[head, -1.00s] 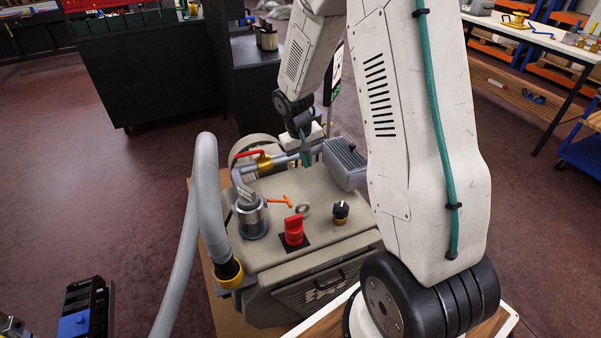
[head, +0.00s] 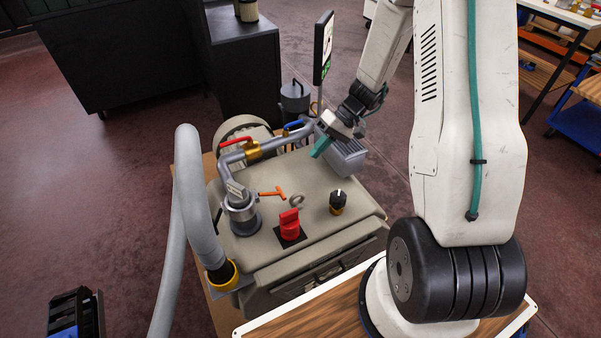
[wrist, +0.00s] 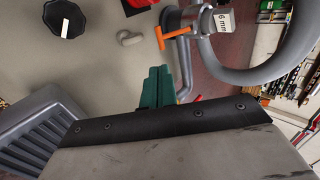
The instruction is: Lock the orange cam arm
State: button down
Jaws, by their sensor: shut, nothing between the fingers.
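The orange cam arm (head: 272,194) is a small T-shaped handle on the right side of the metal pipe coupling (head: 240,213), on top of the beige machine. It also shows in the wrist view (wrist: 162,38), sticking out from the coupling (wrist: 188,20). My gripper (head: 318,149) has teal fingers, shut and empty, above the back right of the machine top, apart from the cam arm and to its upper right. In the wrist view the closed fingertips (wrist: 157,72) point toward the cam arm, with a gap between.
A red switch (head: 289,225), a black knob (head: 337,201) and a grey ring (head: 297,201) stand on the machine top. Red (head: 236,143) and blue (head: 293,125) valve handles sit on the pipe behind. A thick grey hose (head: 184,215) arches at left. A ribbed grey block (head: 343,157) is near my gripper.

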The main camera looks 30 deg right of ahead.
aim_at(270, 194)
jog(key=x, duration=1.4)
jog(key=shift+a+f, duration=0.1)
jog(key=shift+f, duration=0.5)
